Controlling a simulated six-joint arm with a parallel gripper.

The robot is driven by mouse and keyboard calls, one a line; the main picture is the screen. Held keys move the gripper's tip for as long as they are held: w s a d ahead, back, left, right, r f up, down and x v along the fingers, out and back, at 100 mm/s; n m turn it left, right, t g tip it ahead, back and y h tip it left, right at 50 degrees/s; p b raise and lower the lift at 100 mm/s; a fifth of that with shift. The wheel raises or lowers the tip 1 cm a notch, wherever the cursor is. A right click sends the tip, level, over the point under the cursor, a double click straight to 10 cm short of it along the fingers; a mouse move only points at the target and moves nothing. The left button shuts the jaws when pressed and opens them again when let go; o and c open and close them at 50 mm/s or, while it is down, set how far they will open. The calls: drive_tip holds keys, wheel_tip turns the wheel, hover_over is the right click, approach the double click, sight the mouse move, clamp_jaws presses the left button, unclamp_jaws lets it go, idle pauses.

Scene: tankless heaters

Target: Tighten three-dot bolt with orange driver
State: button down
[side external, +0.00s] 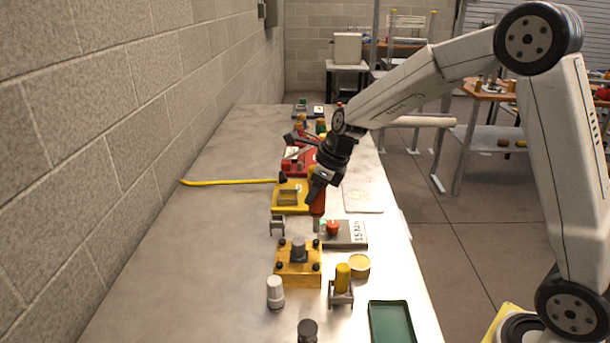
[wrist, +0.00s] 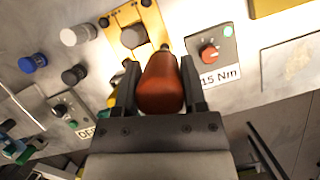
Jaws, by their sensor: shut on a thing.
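My gripper (side external: 318,187) is shut on the orange driver (side external: 318,206), which hangs below it above the middle of the table. In the wrist view, the driver's orange-red handle (wrist: 161,84) sits between the two fingers of my gripper (wrist: 159,92). Its tip points away from the wrist camera and is mostly hidden. A yellow block (side external: 284,275) with a grey centre post and several dark bolts stands nearer the side camera. Part of this block (wrist: 153,24) also shows at the top of the wrist view. Dot marks are too small to make out, so I cannot tell which bolt has three dots.
A grey panel (side external: 352,240) with a red knob and a "15 Nm" label lies beside the driver. A yellow driver (side external: 342,276) in a stand, a white cylinder (side external: 275,291) and a green tray (side external: 390,322) stand nearby. The left side of the table is mostly clear.

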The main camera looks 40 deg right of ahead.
drive_tip(key=shift+r, duration=2)
